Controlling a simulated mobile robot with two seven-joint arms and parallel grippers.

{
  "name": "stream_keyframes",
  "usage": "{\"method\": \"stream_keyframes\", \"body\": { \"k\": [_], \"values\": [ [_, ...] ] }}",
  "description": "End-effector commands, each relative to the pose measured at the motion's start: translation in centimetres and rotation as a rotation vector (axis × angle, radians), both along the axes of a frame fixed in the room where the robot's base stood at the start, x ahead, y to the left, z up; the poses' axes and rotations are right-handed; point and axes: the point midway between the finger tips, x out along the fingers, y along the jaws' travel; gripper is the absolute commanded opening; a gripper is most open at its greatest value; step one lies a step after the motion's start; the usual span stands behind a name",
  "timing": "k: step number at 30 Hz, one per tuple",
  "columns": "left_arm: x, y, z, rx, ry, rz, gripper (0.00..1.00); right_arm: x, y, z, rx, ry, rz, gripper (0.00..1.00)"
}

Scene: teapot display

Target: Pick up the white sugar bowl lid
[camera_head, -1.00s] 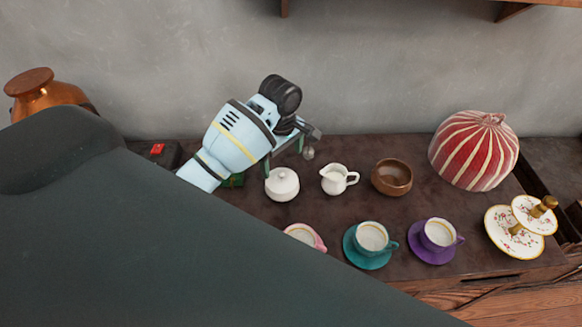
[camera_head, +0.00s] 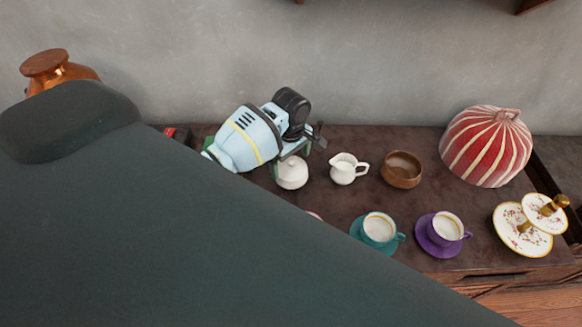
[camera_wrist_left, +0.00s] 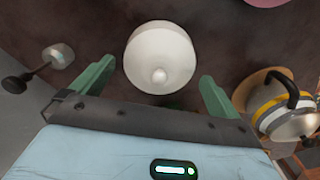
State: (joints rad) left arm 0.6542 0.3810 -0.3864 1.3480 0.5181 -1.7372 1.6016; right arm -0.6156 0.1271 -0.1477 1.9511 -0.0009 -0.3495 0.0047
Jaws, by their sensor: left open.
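The white sugar bowl (camera_head: 292,178) stands on the dark table with its white lid (camera_head: 292,164) on, left of the creamer. In the left wrist view the round lid (camera_wrist_left: 160,50) shows from above, its knob toward me. My left gripper (camera_head: 297,156) is open, close behind and above the bowl in the head view. In the left wrist view my left gripper (camera_wrist_left: 154,84) has its green fingers apart, one on each side of the lid's near part. Nothing is between them but the knob area; whether they touch the lid I cannot tell. My right gripper is not in view.
Right of the bowl stand a white creamer (camera_head: 344,168) and a brown bowl (camera_head: 402,170). In front are teal (camera_head: 378,230) and purple (camera_head: 444,232) cups on saucers. A red striped dome (camera_head: 486,146) and tiered plate stand (camera_head: 524,228) are at right. My dark arm hides the front left.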

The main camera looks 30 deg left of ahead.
Motion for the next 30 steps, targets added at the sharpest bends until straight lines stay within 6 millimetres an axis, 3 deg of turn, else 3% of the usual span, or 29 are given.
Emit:
{"method": "stream_keyframes", "body": {
  "k": [11, 27, 30],
  "values": [
    [0.0, 0.0, -0.8, 0.001, -0.002, -0.001, 0.97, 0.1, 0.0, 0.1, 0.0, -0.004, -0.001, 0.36],
    [-0.1, 0.0, -1.2, 0.001, 0.004, 0.0, 0.27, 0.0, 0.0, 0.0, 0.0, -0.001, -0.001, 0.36],
    [-0.3, -0.1, -1.4, 0.001, 0.008, -0.001, 0.22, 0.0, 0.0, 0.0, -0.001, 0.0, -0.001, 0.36]
  ]
}}
